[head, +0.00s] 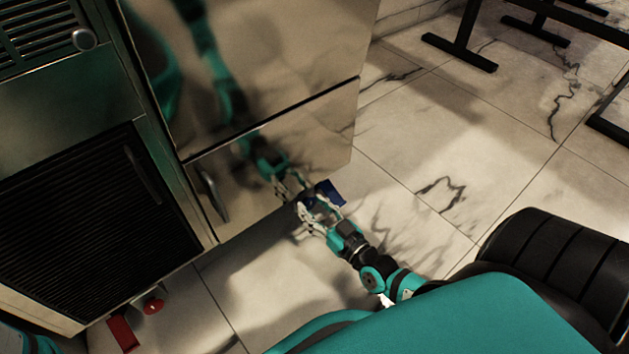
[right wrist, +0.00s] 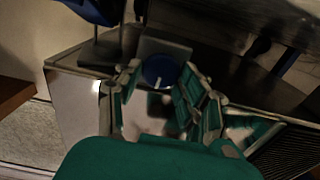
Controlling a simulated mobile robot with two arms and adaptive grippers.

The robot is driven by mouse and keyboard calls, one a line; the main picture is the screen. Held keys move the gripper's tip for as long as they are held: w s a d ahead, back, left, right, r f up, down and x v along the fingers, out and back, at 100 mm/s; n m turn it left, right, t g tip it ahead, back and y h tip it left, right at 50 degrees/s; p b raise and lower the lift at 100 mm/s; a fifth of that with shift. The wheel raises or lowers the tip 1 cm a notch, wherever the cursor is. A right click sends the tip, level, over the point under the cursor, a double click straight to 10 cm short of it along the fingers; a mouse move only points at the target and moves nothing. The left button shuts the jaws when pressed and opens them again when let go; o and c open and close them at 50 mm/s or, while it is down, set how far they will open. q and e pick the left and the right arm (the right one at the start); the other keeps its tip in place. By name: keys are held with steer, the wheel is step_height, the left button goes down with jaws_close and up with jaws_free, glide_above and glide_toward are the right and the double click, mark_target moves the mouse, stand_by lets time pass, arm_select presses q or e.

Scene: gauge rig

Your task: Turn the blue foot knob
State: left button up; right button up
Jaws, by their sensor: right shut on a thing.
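The blue foot knob (right wrist: 160,71) is a round blue disc with a short white mark on its face. It shows in the right wrist view between the fingers of my right gripper (right wrist: 157,88), which is shut on it. In the head view my right gripper (head: 305,205) is low at the bottom corner of the metal cabinet (head: 275,150), and it hides the knob. A blue block-like piece (head: 329,192) shows just beside the gripper. My left gripper is not in view.
A red knob (head: 153,305) and a red block (head: 122,333) are under the cabinet's other corner. The cabinet doors are reflective and mirror my arm. Black metal legs (head: 460,52) stand at the upper right. The marble floor (head: 440,140) between is clear.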

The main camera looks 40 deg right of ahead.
steer(key=shift+r+m+p, duration=0.15)
steer(key=shift+m+p, duration=0.85)
steer(key=shift+m, duration=0.2)
steer(key=shift+d+m+p, duration=0.1)
steer(key=shift+m+p, duration=0.5)
steer(key=shift+m, duration=0.3)
steer(key=m+p, duration=0.1)
steer(key=m, duration=0.1)
steer(key=shift+m, duration=0.4)
steer(key=m+p, duration=0.1)
steer(key=m, duration=0.2)
steer(key=shift+d+m, duration=0.1)
steer(key=shift+m, duration=0.2)
steer(key=m, duration=0.2)
steer(key=shift+f+m+p, duration=0.25)
steer(key=shift+m+p, duration=0.05)
steer(key=shift+p, duration=0.1)
steer(key=m, duration=0.3)
steer(key=shift+f+m, duration=0.1)
steer(key=shift+m, duration=0.2)
steer(key=m, duration=0.3)
steer(key=shift+f+m, duration=0.1)
steer(key=shift+m, duration=0.2)
steer(key=shift+f+m+b, duration=0.1)
steer(key=shift+m+b, duration=0.35)
steer(key=shift+m, duration=1.65)
